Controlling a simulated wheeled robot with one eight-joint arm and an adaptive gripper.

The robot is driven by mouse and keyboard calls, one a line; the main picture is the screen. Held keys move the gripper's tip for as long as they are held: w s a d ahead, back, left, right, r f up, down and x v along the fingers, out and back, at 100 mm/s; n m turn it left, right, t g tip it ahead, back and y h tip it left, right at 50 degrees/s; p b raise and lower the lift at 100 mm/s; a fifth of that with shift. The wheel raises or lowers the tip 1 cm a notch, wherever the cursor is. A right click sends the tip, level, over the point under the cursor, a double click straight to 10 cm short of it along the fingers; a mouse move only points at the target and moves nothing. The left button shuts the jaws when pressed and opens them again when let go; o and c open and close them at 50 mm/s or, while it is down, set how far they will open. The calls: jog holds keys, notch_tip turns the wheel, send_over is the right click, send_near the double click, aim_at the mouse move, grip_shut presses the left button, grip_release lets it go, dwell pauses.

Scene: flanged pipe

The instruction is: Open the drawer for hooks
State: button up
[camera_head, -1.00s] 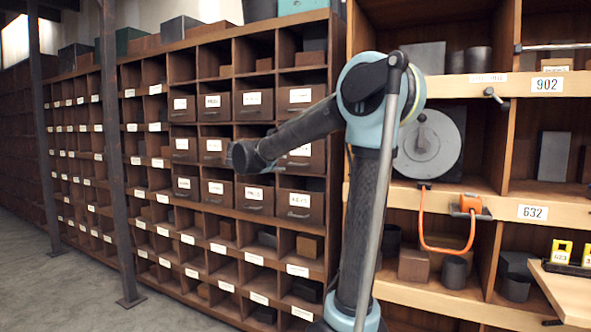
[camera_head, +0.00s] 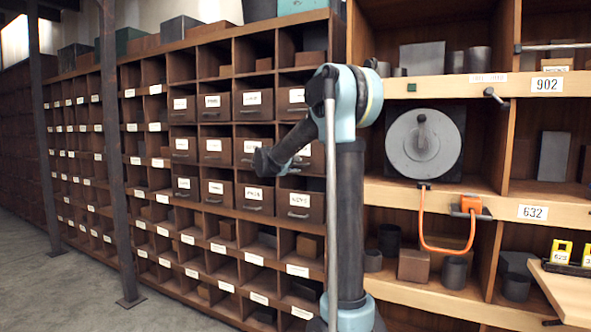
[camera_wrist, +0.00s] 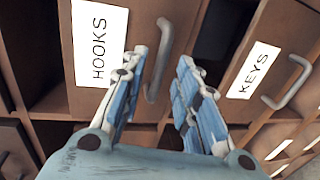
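The hooks drawer (camera_wrist: 122,100) is brown wood with a white label reading HOOKS (camera_wrist: 99,45) and a grey bar handle (camera_wrist: 158,62). In the wrist view its label reads sideways, up the picture. My gripper (camera_wrist: 162,66) is open, with its two blue-and-white fingers on either side of the handle. The handle appears in the gap between them, and I see no finger closed on it. In the head view my arm reaches to the brown drawers (camera_head: 252,104), and its fingers cannot be made out there. The drawer fronts there look closed.
A KEYS drawer (camera_wrist: 240,85) with its own handle (camera_wrist: 290,85) lies to the right in the wrist view. Open cubbies surround the drawers. Shelves with a grey disc (camera_head: 422,143) and an orange-handled item (camera_head: 470,205) stand at right. Floor (camera_head: 70,295) is clear at left.

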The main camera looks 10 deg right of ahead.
jog(key=shift+x, duration=1.4)
grip_shut()
jog(key=shift+s, duration=0.1)
